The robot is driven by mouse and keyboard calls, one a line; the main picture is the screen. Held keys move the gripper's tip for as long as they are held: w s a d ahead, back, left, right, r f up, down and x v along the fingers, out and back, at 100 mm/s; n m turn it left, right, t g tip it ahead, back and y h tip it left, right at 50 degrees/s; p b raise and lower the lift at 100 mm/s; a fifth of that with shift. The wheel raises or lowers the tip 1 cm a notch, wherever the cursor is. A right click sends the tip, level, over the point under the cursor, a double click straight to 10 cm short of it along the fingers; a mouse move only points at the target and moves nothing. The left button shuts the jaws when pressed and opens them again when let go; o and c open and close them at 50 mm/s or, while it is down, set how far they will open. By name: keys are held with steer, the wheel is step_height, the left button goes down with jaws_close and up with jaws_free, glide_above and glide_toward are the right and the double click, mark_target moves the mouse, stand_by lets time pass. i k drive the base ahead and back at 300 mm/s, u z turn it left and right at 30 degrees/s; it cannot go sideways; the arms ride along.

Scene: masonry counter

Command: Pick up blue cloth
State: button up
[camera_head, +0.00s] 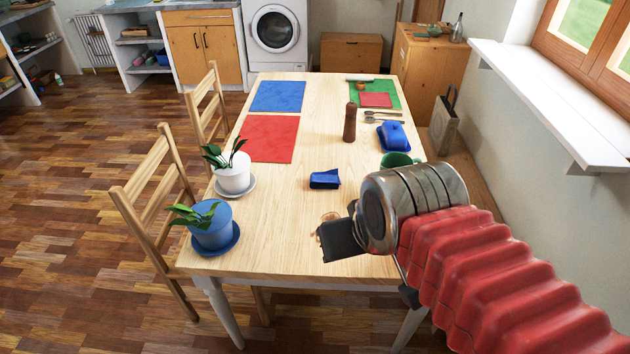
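A small folded blue cloth (325,179) lies on the light wooden table (290,205), near the middle of its near half. My gripper (332,236) is over the near part of the table, closer to the camera than the cloth and apart from it in the picture. Its dark finger part points left. The far side of the fingers is hard to make out, so I cannot tell whether they are apart. No cloth shows at the gripper.
A white potted plant (234,175) and a blue potted plant (212,228) stand at the table's left edge. A brown mill (350,122), blue butter dish (393,136) and green mug (398,160) stand beyond the cloth. Blue (278,96) and red (267,139) mats lie flat.

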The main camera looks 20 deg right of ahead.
mark_target(329, 180)
steer(key=u, duration=0.5)
steer(key=i, duration=0.85)
steer(key=z, duration=0.25)
